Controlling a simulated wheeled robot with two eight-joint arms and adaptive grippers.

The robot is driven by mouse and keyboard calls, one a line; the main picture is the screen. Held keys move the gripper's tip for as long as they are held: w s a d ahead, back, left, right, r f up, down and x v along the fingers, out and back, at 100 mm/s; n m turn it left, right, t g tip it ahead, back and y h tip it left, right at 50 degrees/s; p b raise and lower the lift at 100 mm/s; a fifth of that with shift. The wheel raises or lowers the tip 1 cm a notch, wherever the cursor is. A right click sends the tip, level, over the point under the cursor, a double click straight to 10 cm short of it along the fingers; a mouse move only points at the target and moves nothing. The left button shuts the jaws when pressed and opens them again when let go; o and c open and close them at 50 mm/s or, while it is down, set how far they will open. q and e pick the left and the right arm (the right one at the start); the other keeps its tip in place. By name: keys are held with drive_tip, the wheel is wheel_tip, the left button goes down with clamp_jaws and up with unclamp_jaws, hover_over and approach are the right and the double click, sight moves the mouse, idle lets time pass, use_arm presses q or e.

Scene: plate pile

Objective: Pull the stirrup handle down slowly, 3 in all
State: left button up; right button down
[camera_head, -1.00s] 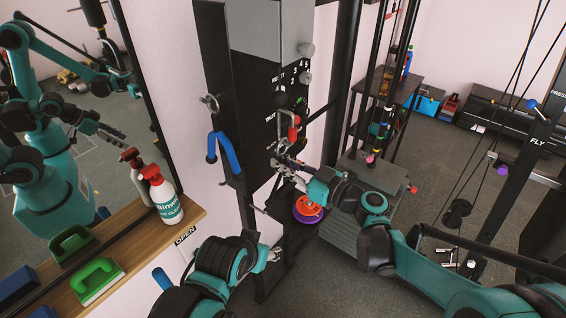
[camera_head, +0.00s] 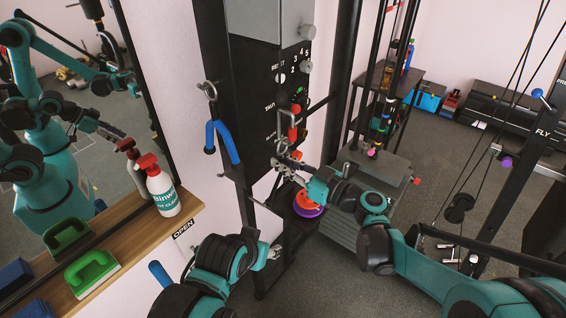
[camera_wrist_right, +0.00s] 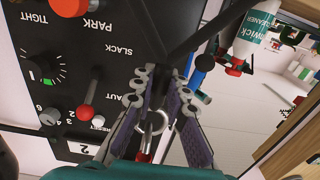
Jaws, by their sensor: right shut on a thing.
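The stirrup handle, a silver frame with a red grip (camera_head: 293,133), is in front of the black control panel in the head view. My right gripper (camera_head: 278,163) is at its lower end, close to the panel. In the right wrist view my right gripper (camera_wrist_right: 164,90) is closed in on metal parts, with a silver ring (camera_wrist_right: 157,122) and a red piece between its fingers. The exact contact is partly hidden by the fingers. My left gripper (camera_head: 273,252) shows only as a small tip low in the head view, and its jaws are unclear.
A blue padded hook (camera_head: 222,143) hangs on the column left of the panel. Orange and purple plates (camera_head: 309,203) lie below my right gripper. A spray bottle (camera_head: 162,188) and green brush (camera_head: 91,272) stand on the wooden shelf beside a mirror.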

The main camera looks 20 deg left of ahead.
drive_tip(key=shift+f, duration=0.2)
drive_tip(key=shift+f+b, duration=1)
drive_tip(key=shift+f, duration=0.05)
